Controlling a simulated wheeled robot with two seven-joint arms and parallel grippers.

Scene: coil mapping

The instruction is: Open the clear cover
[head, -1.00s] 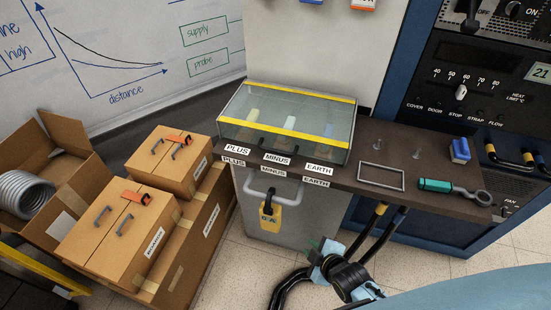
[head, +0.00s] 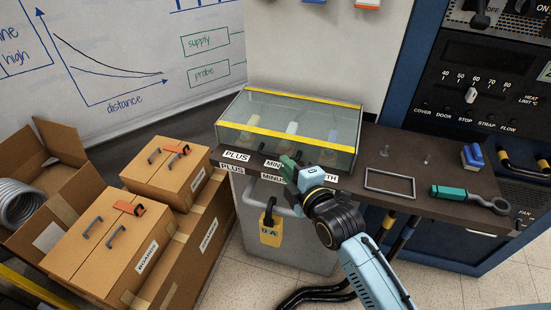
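The clear cover (head: 262,112) is a transparent box with yellow-striped edges on the dark bench top. It is closed over several terminals, seen through it. My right gripper (head: 286,166) is raised in front of the cover's front edge, over the label strip. It hides part of the MINUS and EARTH labels. Its green fingertips point up and left toward the cover's lower front; I cannot tell whether they touch it or how far apart they are. My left gripper is not in view.
A wire frame (head: 390,191), a green-handled wrench (head: 468,199), a blue block (head: 472,156) and small pegs lie right of the cover. A yellow padlock (head: 270,232) hangs below on the cabinet. Cardboard boxes (head: 140,262) stand at left.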

